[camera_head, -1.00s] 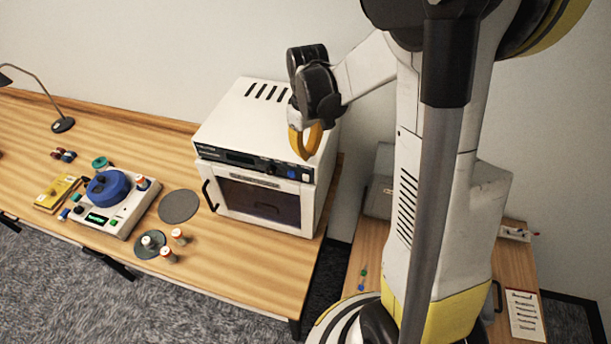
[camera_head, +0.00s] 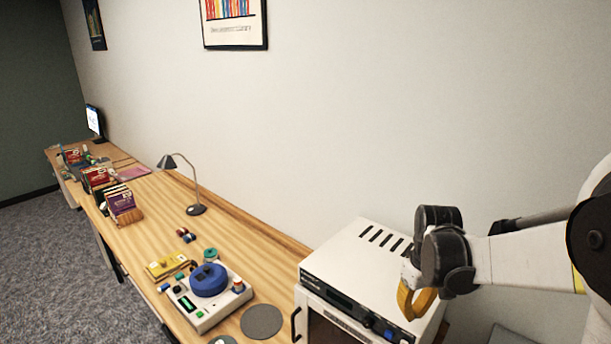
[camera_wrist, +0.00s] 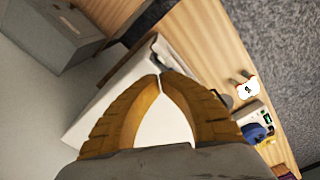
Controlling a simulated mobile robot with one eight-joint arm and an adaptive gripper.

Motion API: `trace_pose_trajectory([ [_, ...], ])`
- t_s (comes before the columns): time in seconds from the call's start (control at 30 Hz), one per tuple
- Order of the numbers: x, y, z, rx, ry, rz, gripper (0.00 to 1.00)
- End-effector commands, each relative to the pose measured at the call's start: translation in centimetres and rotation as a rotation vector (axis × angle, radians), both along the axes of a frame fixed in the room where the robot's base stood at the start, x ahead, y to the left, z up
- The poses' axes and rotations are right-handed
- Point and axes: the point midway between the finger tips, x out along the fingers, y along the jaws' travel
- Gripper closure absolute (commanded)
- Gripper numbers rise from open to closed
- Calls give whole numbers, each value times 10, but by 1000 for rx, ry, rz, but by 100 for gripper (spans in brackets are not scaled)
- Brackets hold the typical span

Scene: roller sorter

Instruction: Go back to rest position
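My gripper (camera_head: 416,300) has yellow fingers and hangs in front of and above the white oven-like box (camera_head: 365,262) at the lower right of the head view. In the wrist view my gripper (camera_wrist: 160,76) shows both curved yellow fingers with their tips together and nothing between them. The white box (camera_wrist: 130,75) lies beyond the fingers there. My arm reaches in from the right edge of the head view.
A device with a blue rotor (camera_head: 208,280) stands on the long wooden table (camera_head: 150,225). A grey disc (camera_head: 261,321), a yellow rack (camera_head: 166,265), a lamp (camera_head: 196,209) and book stands (camera_head: 122,205) are also there. The carpet (camera_head: 55,270) at left is clear.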

Motion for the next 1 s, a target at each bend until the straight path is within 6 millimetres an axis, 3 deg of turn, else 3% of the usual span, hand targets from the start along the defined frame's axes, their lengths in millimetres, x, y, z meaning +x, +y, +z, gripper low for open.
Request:
trace_pose_trajectory([
  [0.03, -5, 5, -17, -3, -19, -7, 100],
  [0.37, -47, 42, -78, -13, -215, -85, 100],
  [0.6, -83, 66, -137, 7, -363, -145, 100],
  [0.8, -112, 83, -195, 40, -480, -191, 100],
  [1.0, -130, 93, -234, 73, -561, -224, 100],
])
